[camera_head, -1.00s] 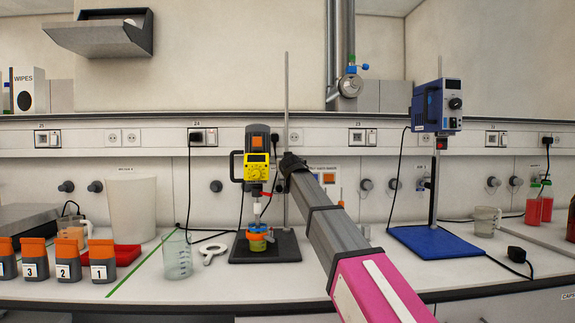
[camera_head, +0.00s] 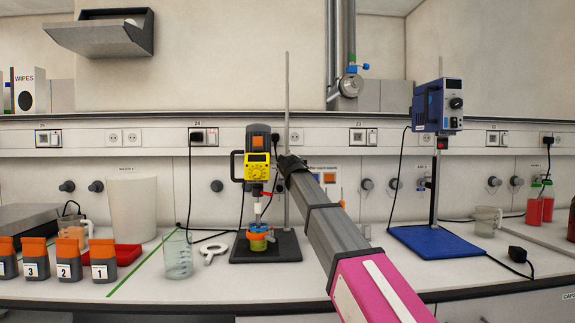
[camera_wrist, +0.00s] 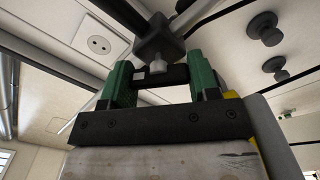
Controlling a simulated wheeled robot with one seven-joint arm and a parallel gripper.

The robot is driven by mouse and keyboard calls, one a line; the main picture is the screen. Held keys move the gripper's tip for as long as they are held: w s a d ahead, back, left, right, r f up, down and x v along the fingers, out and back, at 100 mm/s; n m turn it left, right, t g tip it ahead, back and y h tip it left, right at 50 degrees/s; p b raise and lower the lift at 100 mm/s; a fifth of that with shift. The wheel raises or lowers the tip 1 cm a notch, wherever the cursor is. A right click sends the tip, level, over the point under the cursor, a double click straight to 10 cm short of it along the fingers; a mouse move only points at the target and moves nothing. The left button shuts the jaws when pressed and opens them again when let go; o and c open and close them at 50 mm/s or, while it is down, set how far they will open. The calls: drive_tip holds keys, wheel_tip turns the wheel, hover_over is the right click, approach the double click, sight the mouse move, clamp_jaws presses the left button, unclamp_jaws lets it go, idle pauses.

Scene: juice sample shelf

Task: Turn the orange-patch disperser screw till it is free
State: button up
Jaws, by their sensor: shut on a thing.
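The yellow disperser (camera_head: 257,170) with an orange patch (camera_head: 258,142) on its top hangs on a thin upright rod (camera_head: 287,90) at the middle of the bench. My gripper (camera_wrist: 160,73) has its green fingers on either side of a dark crosspiece, the screw's handle (camera_wrist: 172,75). The screw's pale shaft (camera_wrist: 157,66) runs from it into a dark clamp block (camera_wrist: 160,40). The gripper is shut on the screw. In the head view the end of my arm is beside the rod, right of the disperser, and the screw is hidden there.
A small jar (camera_head: 257,241) stands under the disperser on a dark base plate (camera_head: 280,252).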

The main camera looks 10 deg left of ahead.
drive_tip(key=n, duration=0.6)
drive_tip(key=shift+f+n, duration=0.1)
drive_tip(key=shift+n, duration=0.2)
idle(0.4)
drive_tip(key=o, duration=0.9)
drive_tip(key=v, duration=1)
drive_tip(key=shift+s, duration=0.4)
drive_tip(key=shift+s, duration=0.1)
